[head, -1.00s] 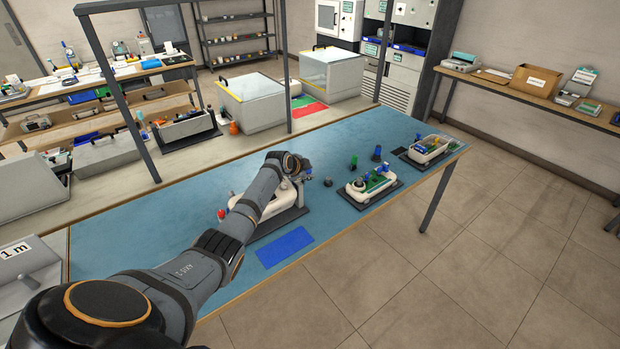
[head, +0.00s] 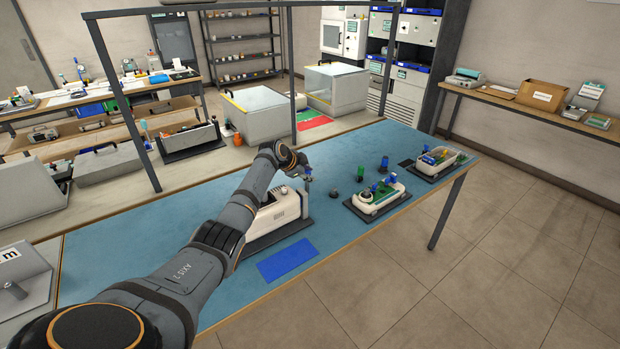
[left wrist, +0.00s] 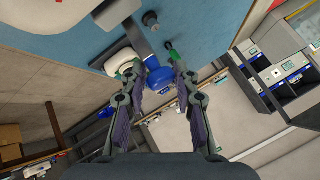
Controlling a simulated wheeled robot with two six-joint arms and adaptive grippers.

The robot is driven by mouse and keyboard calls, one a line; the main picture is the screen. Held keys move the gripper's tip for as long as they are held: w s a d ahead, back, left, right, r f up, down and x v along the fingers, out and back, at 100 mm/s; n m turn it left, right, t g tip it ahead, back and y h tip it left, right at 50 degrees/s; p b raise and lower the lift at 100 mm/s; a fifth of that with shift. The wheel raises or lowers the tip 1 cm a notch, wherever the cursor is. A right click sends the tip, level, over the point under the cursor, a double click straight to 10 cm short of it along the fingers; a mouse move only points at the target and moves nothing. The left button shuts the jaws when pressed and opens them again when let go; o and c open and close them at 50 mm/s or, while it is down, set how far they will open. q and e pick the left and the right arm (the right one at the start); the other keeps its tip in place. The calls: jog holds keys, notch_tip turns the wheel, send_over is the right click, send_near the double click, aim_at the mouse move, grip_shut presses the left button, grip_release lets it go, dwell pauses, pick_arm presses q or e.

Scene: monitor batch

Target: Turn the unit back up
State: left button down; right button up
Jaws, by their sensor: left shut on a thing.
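The white unit (head: 282,212) lies on a dark mat on the blue bench in the head view, with dark slots on its pale face. My forearm hides its left part. My left gripper (head: 307,171) is just above its right end. In the left wrist view, a blue round-headed thing (left wrist: 159,78) sits between the fingertips of that gripper (left wrist: 158,72), which is shut on it. I cannot tell how this blue thing relates to the unit. My right gripper is out of view.
A second unit (head: 378,195) with its inside showing and a third open one (head: 440,160) stand farther right on mats. A dark knob (head: 334,193), a green part (head: 361,171) and a blue part (head: 384,163) stand between. A flat blue pad (head: 287,260) lies at the bench's front.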

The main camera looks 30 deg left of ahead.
pick_arm(q)
jog(key=shift+a+r, duration=0.15)
jog(key=shift+a, duration=0.3)
jog(key=c, duration=1.2)
grip_release()
jog(key=shift+o, duration=0.5)
jog(key=shift+a+f, duration=0.1)
jog(key=shift+f, duration=0.15)
jog(key=d+v, duration=0.1)
jog(key=v, duration=1.1)
jog(key=shift+a, duration=0.45)
